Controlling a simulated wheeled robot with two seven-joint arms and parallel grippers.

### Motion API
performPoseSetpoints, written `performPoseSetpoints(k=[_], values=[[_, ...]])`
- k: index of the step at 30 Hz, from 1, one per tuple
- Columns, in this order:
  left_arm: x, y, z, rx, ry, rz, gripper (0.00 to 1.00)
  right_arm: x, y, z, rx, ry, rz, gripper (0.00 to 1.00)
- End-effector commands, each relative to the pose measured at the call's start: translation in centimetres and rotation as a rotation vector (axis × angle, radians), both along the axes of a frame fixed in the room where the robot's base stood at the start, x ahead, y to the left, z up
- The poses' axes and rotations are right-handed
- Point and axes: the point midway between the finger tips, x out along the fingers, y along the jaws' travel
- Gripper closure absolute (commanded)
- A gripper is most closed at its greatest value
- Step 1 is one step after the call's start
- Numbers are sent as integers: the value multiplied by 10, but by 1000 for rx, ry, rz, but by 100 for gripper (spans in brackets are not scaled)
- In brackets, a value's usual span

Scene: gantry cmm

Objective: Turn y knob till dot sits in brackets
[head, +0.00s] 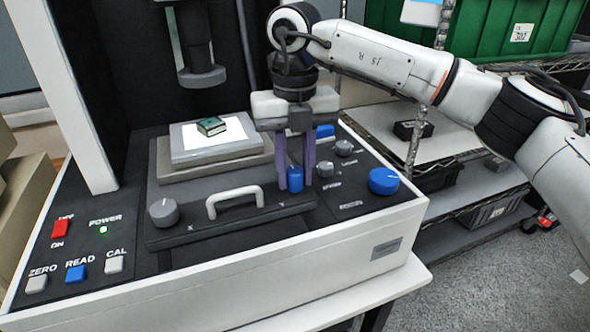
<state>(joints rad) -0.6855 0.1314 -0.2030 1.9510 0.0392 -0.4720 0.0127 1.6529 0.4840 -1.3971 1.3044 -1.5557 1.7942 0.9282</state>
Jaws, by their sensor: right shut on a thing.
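My right gripper (295,176) reaches down from above with its two purple-grey fingers on either side of a blue knob (296,181). It is shut on this knob, which stands by the label Y on the dark front bar. The fingers hide part of the knob's sides. A grey knob (164,212) stands by the label X at the left of the same bar. A small dark green part (211,126) lies on the lit white stage (222,146) under the dark lens column (200,60). I cannot make out a dot or brackets. My left gripper is not in view.
A white handle (235,200) stands between the two knobs. A larger blue knob (383,181) and small grey knobs are at the right. A red switch (60,229) and several buttons are at the left. Shelves with a green crate (480,30) stand behind right.

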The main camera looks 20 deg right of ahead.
Motion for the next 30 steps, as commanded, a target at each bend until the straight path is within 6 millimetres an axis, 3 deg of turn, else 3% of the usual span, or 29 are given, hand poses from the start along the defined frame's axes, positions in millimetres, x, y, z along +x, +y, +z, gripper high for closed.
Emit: performPoseSetpoints(k=[18,30], values=[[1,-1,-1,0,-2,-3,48,1,0,0,0,-1,-532,96],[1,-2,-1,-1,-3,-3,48,1,1,0,1,0,-684,96]])
